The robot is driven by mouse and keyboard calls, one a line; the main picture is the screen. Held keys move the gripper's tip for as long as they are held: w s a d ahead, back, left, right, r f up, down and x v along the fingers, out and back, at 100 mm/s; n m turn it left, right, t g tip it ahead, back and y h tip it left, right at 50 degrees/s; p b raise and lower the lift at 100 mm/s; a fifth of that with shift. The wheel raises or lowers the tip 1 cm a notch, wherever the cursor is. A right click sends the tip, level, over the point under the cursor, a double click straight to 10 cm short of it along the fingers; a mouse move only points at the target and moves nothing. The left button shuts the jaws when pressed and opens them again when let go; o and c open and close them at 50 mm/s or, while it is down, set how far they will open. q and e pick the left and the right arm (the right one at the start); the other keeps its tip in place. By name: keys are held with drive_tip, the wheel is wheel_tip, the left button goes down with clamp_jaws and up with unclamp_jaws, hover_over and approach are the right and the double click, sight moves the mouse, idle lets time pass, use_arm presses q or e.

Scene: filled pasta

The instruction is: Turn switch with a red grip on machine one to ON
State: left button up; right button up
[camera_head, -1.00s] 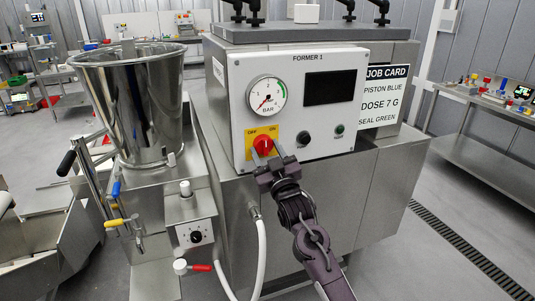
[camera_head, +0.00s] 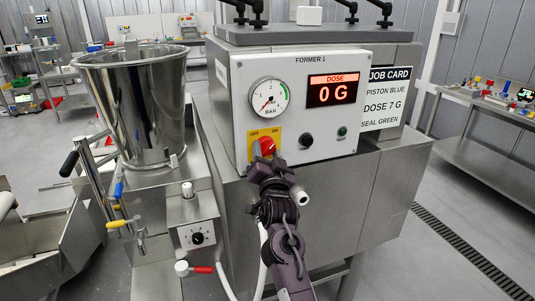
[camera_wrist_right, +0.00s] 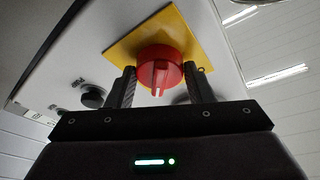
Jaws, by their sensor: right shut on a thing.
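The red-grip switch (camera_head: 266,146) sits on a yellow plate (camera_head: 253,156) marked OFF and ON, low on the front panel of the machine labelled FORMER 1 (camera_head: 318,61). My left gripper is not in view.
A pressure gauge (camera_head: 269,97) is above the switch, and a black knob (camera_head: 306,140) and green button (camera_head: 342,132) are to its right. A job card (camera_head: 388,97) hangs at the right. A steel hopper (camera_head: 130,105) and a smaller dial box (camera_head: 192,222) stand at the left.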

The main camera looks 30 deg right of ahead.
drive_tip(key=shift+f+m, duration=0.15)
drive_tip(key=shift+m, duration=0.25)
drive_tip(key=o, duration=1)
drive_tip(key=shift+c, duration=0.2)
